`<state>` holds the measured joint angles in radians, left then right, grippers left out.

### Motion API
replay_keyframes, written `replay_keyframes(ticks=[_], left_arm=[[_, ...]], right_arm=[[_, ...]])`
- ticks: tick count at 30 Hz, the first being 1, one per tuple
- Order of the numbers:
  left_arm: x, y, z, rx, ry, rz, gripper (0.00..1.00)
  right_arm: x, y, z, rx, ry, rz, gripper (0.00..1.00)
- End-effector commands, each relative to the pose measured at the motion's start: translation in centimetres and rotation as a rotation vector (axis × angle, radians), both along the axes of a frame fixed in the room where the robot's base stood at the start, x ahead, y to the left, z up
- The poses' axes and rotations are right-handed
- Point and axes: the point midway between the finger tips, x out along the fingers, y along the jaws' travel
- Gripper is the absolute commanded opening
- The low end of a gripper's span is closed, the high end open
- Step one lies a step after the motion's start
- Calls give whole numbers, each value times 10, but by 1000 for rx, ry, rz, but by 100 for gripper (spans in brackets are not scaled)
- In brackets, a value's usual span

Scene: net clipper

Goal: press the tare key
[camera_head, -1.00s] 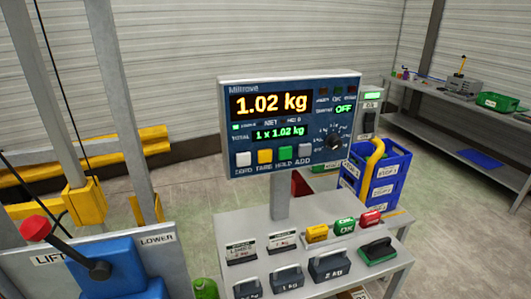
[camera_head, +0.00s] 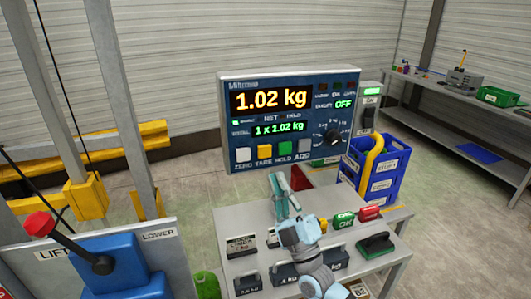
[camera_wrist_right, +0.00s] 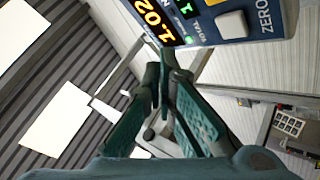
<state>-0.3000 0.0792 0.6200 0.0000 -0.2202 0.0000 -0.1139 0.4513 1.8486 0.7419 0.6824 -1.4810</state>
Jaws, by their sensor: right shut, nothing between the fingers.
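The blue scale panel (camera_head: 340,90) stands on a post and reads 1.02 kg, with 1 x 1.02 kg on the lower line. The yellow TARE key (camera_head: 264,152) is in its bottom row, between the white ZERO key (camera_head: 243,155) and the green HOLD key (camera_head: 285,149). My right gripper (camera_head: 278,178) is shut and empty, just below the keys and apart from them. In the right wrist view its fingertips (camera_wrist_right: 164,52) meet near the panel's edge, and the ZERO key (camera_wrist_right: 232,24) shows. My left gripper is not in view.
A grey table (camera_head: 229,222) below the panel holds weights and small coloured boxes, partly behind my right arm. A blue crate (camera_head: 383,180) stands behind it to the right. A lift lever with a red knob (camera_head: 38,224) is at the left.

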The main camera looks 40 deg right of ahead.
Motion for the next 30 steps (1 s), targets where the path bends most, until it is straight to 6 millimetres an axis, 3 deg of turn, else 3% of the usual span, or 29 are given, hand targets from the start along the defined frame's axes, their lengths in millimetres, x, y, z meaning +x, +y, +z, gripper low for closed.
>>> replay_keyframes(ticks=[8, 20, 30], left_arm=[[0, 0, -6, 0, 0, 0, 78], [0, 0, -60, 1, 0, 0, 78], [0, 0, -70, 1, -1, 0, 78]], right_arm=[[5, -1, -2, -1, -1, 2, 0], [56, -19, -7, -1, -1, 3, 0], [83, -28, -1, -1, 2, 2, 0]])
